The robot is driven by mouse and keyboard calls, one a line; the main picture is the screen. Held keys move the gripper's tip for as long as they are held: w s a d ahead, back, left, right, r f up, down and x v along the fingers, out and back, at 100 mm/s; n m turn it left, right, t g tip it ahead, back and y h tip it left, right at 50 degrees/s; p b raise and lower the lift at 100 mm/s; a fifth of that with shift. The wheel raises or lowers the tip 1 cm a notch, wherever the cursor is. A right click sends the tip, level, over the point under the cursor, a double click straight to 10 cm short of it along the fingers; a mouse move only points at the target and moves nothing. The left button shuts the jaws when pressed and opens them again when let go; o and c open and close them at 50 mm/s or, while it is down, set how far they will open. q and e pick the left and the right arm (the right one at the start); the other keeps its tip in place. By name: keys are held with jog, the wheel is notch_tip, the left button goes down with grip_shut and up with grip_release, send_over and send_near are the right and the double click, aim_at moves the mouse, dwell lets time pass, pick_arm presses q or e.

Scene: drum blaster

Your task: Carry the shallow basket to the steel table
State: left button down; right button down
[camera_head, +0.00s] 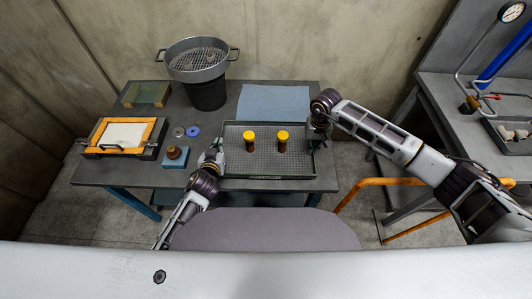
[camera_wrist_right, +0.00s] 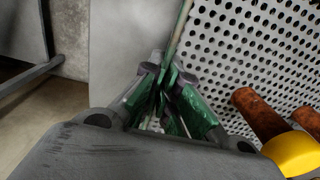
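The shallow basket (camera_head: 268,166) is a wide tray with a perforated metal floor and a thin rim. It rests at the front of the grey table (camera_head: 97,171). Two brown parts with yellow tops, a left one (camera_head: 249,139) and a right one (camera_head: 282,139), stand inside it. My right gripper (camera_wrist_right: 165,92) is at the basket's right wall, its green-padded fingers closed around the wall. My left gripper (camera_head: 214,157) is at the basket's left rim; its finger gap is too small to make out. A grey bench (camera_head: 441,101) stands apart at right; which surface is the steel table is not clear.
A blue mat (camera_head: 273,102) lies behind the basket. The bench carries a tray (camera_head: 509,134) and pipework. An orange rail (camera_head: 390,182) crosses the gap.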

pick_arm(q)
jog(key=shift+f+b, duration=0.55)
jog(key=shift+b, duration=0.1)
pick_arm(e)
jog(key=shift+f, duration=0.6)
pick_arm(q)
jog(key=c, duration=1.6)
grip_release()
jog(key=shift+c, duration=0.2)
pick_arm(e)
jog(key=c, duration=1.6)
grip_release()
jog(key=shift+c, duration=0.2)
pick_arm(q)
jog(key=shift+s, duration=0.15)
jog(key=shift+v, duration=5.9)
jog(key=shift+f, duration=0.1)
pick_arm(e)
jog(key=shift+r, duration=0.1)
notch_tip(320, 180, up, 12)
pick_arm(q)
jog(key=shift+s, duration=0.15)
pick_arm(e)
jog(key=shift+s+f, duration=0.2)
